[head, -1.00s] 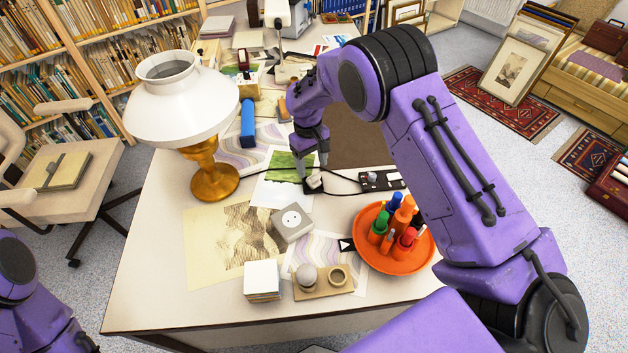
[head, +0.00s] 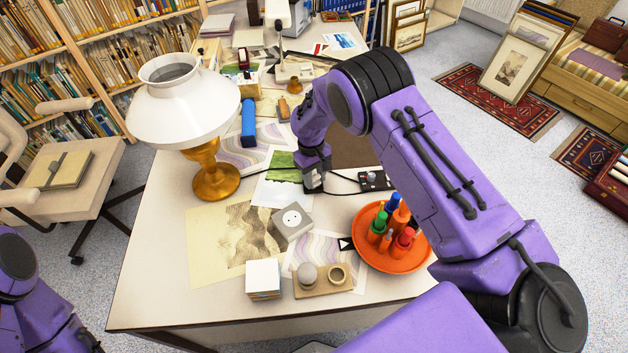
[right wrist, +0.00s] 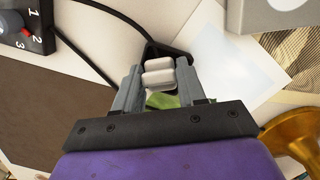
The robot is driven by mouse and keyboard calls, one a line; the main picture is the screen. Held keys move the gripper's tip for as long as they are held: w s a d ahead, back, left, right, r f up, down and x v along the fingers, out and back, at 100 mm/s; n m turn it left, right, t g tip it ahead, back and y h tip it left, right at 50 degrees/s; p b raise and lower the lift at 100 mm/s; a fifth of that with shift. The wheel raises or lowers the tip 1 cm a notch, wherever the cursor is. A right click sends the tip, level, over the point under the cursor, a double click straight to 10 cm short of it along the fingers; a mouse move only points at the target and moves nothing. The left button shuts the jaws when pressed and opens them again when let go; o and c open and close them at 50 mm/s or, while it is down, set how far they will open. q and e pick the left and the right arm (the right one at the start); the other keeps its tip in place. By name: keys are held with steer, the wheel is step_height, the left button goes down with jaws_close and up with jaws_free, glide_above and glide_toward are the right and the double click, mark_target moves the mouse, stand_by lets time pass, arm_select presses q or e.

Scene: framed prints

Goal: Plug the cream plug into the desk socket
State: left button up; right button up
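The cream plug (right wrist: 158,76) lies on the desk between the fingers of my right gripper (right wrist: 159,86) in the right wrist view. The fingers stand on either side of it, apart enough that I see no clear grip. In the head view the right gripper (head: 313,188) is low over the desk and hides the plug. The desk socket is a grey box with a round white face (head: 292,220), nearer the front of the desk; its corner shows in the right wrist view (right wrist: 262,15). Only my left arm shows, at the lower left; its gripper is out of view.
A black control box (head: 374,181) with a dark cable lies right of the gripper. An orange tray (head: 362,256) of markers, a white block (head: 263,279) and a small wooden stand (head: 322,288) surround the socket. A brass lamp (head: 212,180) stands left.

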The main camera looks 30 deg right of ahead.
mark_target(314, 176)
steer(key=shift+r, duration=0.1)
step_height(314, 176, up, 10)
steer(key=shift+f+b, duration=0.1)
steer(key=shift+b, duration=0.65)
